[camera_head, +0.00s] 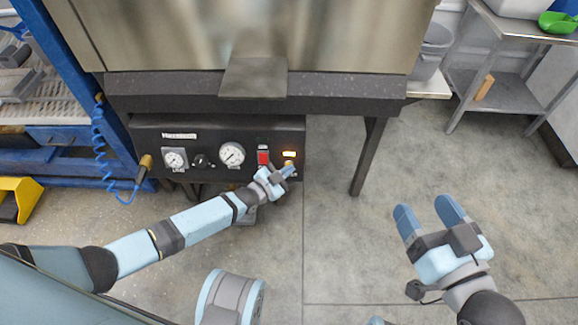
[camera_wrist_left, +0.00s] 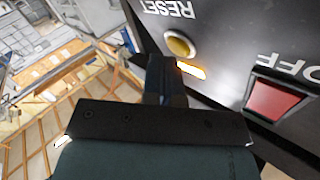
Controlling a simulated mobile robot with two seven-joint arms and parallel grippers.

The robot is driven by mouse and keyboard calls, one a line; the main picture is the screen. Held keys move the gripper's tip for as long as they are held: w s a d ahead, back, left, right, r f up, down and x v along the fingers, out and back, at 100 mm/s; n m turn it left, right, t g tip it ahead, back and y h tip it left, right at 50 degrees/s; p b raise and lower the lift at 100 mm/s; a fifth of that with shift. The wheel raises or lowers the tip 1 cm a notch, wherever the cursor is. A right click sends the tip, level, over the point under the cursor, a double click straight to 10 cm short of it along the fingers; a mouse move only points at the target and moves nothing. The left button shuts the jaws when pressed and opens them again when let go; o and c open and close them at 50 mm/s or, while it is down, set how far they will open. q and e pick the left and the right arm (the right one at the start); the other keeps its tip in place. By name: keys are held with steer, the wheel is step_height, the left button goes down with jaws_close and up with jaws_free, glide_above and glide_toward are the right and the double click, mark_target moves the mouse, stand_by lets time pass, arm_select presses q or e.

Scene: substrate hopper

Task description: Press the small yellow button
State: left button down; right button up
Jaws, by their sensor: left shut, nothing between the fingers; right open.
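The small yellow button (camera_wrist_left: 180,44) is round and sits under the word RESET on the black control panel (camera_wrist_left: 235,30) in the left wrist view. In the head view it is a small yellowish spot (camera_head: 289,163) just below a glowing light. My left gripper (camera_head: 291,171) is shut and empty, its fingertips close in front of the panel's right end, just below the button. The fingers (camera_wrist_left: 166,62) also show beside the button in the left wrist view; I cannot tell if they touch it. My right gripper (camera_head: 426,211) is open and empty over the floor.
A lit indicator (camera_head: 289,154) and a red switch (camera_head: 263,157) marked OFF are close to the button. Two gauges (camera_head: 232,153) are further left. The hopper's dark ledge (camera_head: 180,95) overhangs the panel, and a table leg (camera_head: 367,158) stands right of it. Floor (camera_head: 345,250) is clear in front.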

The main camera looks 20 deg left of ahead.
arm_select(q)
steer(key=shift+w+a+f, duration=0.1)
steer(key=shift+w, duration=0.2)
steer(key=shift+s, duration=0.1)
stand_by(0.4)
steer(key=shift+s+d+r+p, duration=0.2)
steer(key=shift+s+r+p, duration=0.05)
steer(key=shift+s+p, duration=0.45)
steer(key=s+p, duration=0.1)
steer(key=s+d+r+p, duration=0.1)
steer(key=s, duration=0.1)
steer(key=s+p, duration=0.1)
steer(key=p, duration=0.1)
steer(key=shift+s+d+r, duration=0.15)
steer(key=shift+s+r, duration=0.1)
steer(key=shift+r, duration=0.05)
